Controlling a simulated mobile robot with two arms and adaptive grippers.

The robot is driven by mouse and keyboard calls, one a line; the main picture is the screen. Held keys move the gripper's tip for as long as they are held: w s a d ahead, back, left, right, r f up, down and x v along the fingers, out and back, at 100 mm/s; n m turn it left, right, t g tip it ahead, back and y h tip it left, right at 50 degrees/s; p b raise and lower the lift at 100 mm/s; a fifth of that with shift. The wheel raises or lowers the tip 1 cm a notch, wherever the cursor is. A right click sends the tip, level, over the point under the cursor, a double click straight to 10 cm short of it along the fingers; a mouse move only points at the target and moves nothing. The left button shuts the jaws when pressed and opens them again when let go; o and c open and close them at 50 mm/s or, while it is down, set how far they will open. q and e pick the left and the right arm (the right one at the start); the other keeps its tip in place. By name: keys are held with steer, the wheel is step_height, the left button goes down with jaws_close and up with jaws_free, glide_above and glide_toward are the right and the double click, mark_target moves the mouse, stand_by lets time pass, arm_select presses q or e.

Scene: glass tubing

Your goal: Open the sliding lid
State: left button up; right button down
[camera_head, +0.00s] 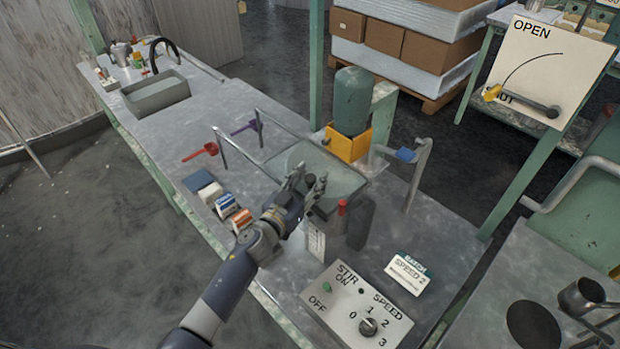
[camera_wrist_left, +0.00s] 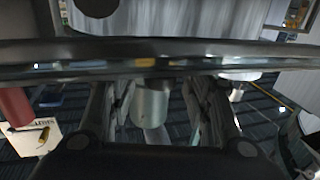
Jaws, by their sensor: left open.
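A pale, see-through lid (camera_head: 340,176) lies over the top of a metal box (camera_head: 335,232) on the bench, in the head view. A small dark knob-like part (camera_head: 311,182) shows at the lid's near left side. My left gripper (camera_head: 306,184) is open, its two fingers on either side of that knob; I cannot tell whether they touch it. In the left wrist view the open fingers (camera_wrist_left: 163,112) point forward with a green-grey canister (camera_wrist_left: 150,104) visible between them, farther off. A dark horizontal bar (camera_wrist_left: 160,55) crosses that view. My right gripper is not in view.
The green canister on a yellow base (camera_head: 348,145) stands behind the box. Metal rails (camera_head: 240,150) and a post with a blue part (camera_head: 415,170) flank it. A STIR/SPEED panel (camera_head: 357,306) and small cartons (camera_head: 228,207) lie nearby.

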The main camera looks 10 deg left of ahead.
mark_target(279, 163)
arm_select(q)
steer(key=shift+w, duration=0.15)
jaws_close()
steer(key=w+a, duration=0.2)
steer(key=a, duration=0.1)
steer(key=w+a+b, duration=0.1)
steer(key=w+a, duration=0.1)
steer(key=a, duration=0.2)
steer(key=w+a, duration=0.3)
steer(key=shift+a+f+b, duration=0.1)
steer(key=shift+a+b, duration=0.2)
steer(key=shift+b, duration=0.05)
steer(key=w+a+b, duration=0.4)
steer(key=w+a, duration=0.1)
steer(key=a, duration=0.4)
steer(key=shift+w, duration=0.4)
jaws_free()
steer(key=shift+d, duration=0.1)
steer(key=shift+s, duration=0.1)
